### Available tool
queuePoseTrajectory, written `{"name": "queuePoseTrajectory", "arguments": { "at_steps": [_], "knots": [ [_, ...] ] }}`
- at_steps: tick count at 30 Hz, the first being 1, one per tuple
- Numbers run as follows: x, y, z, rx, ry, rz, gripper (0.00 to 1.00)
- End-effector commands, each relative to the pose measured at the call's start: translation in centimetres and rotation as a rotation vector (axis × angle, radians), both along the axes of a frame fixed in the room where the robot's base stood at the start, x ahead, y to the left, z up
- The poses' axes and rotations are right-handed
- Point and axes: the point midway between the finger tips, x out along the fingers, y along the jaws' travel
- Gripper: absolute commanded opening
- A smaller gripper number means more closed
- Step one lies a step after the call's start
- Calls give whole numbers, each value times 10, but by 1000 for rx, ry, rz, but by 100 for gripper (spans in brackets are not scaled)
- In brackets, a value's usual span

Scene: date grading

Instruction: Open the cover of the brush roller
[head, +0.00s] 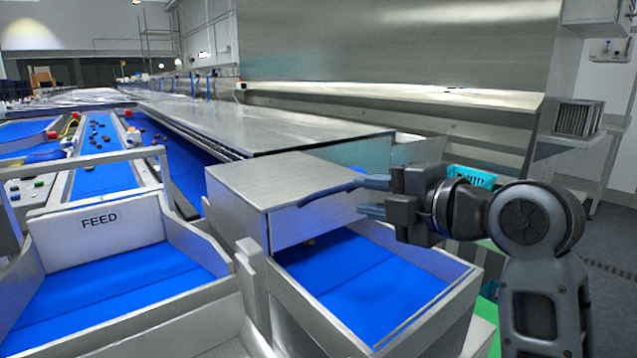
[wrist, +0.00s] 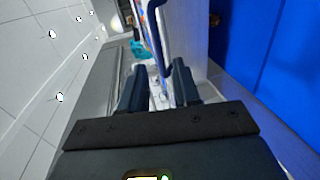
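The brush roller cover (head: 285,180) is a flat grey metal lid on a box in the middle of the head view. It lies level and looks shut. A dark blue bar handle (head: 328,193) runs along its front edge. My gripper (head: 364,197) is just right of the handle's right end, with its fingers pointing left. In the wrist view, my gripper (wrist: 159,85) is open, and the blue handle (wrist: 161,40) reaches toward the gap between the fingers. I cannot tell whether either finger touches it. The roller is hidden under the cover.
A blue-floored metal tray (head: 365,285) lies below my gripper. The FEED chute (head: 100,221) is at the left. A long steel table (head: 260,125) stretches behind the cover. A teal crate (head: 472,177) sits behind my wrist.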

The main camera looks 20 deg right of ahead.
Motion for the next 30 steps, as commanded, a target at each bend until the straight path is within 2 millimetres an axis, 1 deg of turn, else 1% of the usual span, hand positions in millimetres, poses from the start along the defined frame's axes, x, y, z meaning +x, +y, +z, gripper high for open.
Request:
{"name": "queuePoseTrajectory", "arguments": {
  "at_steps": [5,12,18,22,30],
  "knots": [
    [9,3,-2,1,0,0,32],
    [43,14,-9,1,1,1,32],
    [65,21,-14,1,1,1,32],
    [72,24,-16,0,0,0,32],
    [73,24,-16,0,0,0,32]
  ]
}}
